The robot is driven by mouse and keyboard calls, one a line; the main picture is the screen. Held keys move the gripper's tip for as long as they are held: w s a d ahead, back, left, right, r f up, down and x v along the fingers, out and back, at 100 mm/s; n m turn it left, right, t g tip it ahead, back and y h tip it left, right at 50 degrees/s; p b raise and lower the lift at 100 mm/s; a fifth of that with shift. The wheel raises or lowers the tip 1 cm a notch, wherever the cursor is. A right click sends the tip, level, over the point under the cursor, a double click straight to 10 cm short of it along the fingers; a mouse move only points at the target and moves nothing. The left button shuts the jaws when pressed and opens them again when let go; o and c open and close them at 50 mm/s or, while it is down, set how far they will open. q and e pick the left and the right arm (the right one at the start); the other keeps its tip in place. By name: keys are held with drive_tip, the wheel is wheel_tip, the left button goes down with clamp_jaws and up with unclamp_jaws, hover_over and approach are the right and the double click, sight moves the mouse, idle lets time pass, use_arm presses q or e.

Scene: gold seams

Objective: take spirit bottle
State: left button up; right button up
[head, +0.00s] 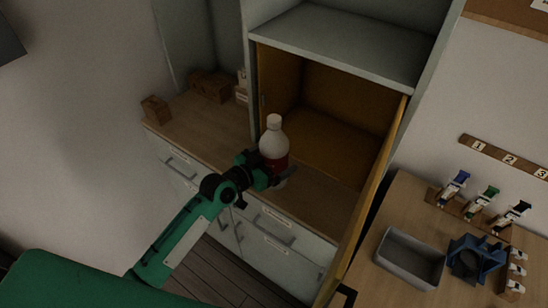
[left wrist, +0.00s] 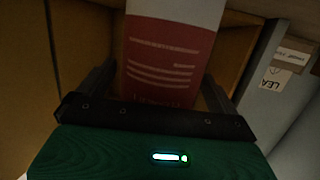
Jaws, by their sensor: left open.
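The spirit bottle (head: 274,140) is white with a white cap and a red label. It stands upright at the front of the open cupboard, on the wooden counter. My left gripper (head: 283,177) is at the lower part of the bottle. In the left wrist view the bottle's red label (left wrist: 165,68) with white print sits between the two open fingers (left wrist: 160,85). The fingers reach along both sides of the bottle and are not closed on it. The bottle's base is hidden behind the gripper in the head view. My right gripper is not in view.
The cupboard's yellow door (head: 368,205) stands open at the right of the bottle. Small brown boxes (head: 209,86) sit on the counter at the left. A grey tray (head: 410,259) and a blue holder (head: 477,258) stand on the right-hand table.

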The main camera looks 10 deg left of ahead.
use_arm(q)
drive_tip(key=c, duration=1.7)
drive_tip(key=shift+r, duration=0.1)
